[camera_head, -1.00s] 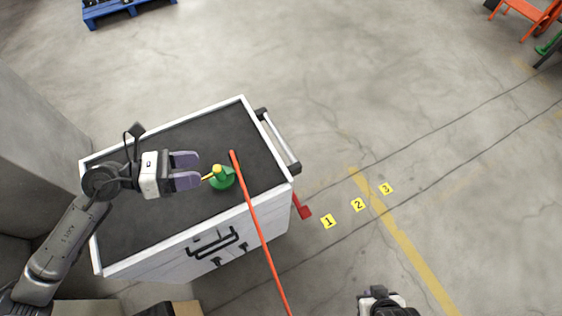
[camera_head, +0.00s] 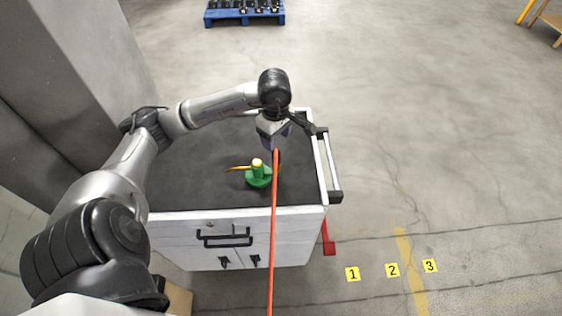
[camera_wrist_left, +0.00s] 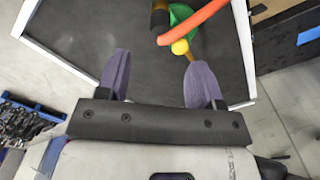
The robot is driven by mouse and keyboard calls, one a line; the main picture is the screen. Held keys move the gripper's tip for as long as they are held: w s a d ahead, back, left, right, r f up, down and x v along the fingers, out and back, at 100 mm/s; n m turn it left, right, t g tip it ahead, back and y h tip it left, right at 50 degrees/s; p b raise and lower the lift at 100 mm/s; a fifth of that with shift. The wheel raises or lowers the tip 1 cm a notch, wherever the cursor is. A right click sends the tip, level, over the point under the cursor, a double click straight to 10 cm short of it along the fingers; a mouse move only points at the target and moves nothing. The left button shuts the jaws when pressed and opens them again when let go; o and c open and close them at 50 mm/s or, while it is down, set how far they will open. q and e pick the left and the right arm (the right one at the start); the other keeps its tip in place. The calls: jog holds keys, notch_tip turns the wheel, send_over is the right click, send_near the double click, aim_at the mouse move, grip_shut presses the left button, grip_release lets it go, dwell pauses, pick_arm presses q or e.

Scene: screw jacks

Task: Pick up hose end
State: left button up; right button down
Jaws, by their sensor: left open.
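The red-orange hose (camera_head: 274,225) runs from the bottom of the head view up over the front edge of the cart. Its end lies close to my left gripper (camera_head: 274,147). In the left wrist view the hose (camera_wrist_left: 200,20) comes in from the top, and its end is just beyond the fingertips, between their lines. My left gripper (camera_wrist_left: 160,60) is open with nothing between its purple fingers, pointing down over the cart top. A green screw jack (camera_head: 258,179) with a yellow top stands beside the hose; it also shows in the left wrist view (camera_wrist_left: 180,47). My right gripper is not in view.
The white cart (camera_head: 172,215) has a dark top, mostly clear to the left, and a side handle (camera_head: 333,165). A grey pillar (camera_head: 70,75) stands left. Floor markers 1 (camera_head: 352,274), 2 and 3 lie at right. A blue pallet (camera_head: 245,17) is far back.

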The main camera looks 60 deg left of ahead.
aim_at(276, 151)
pick_arm(q)
jog(key=shift+f, duration=4.65)
jog(key=shift+c, duration=0.4)
jog(key=c, duration=1)
jog(key=shift+r, duration=0.1)
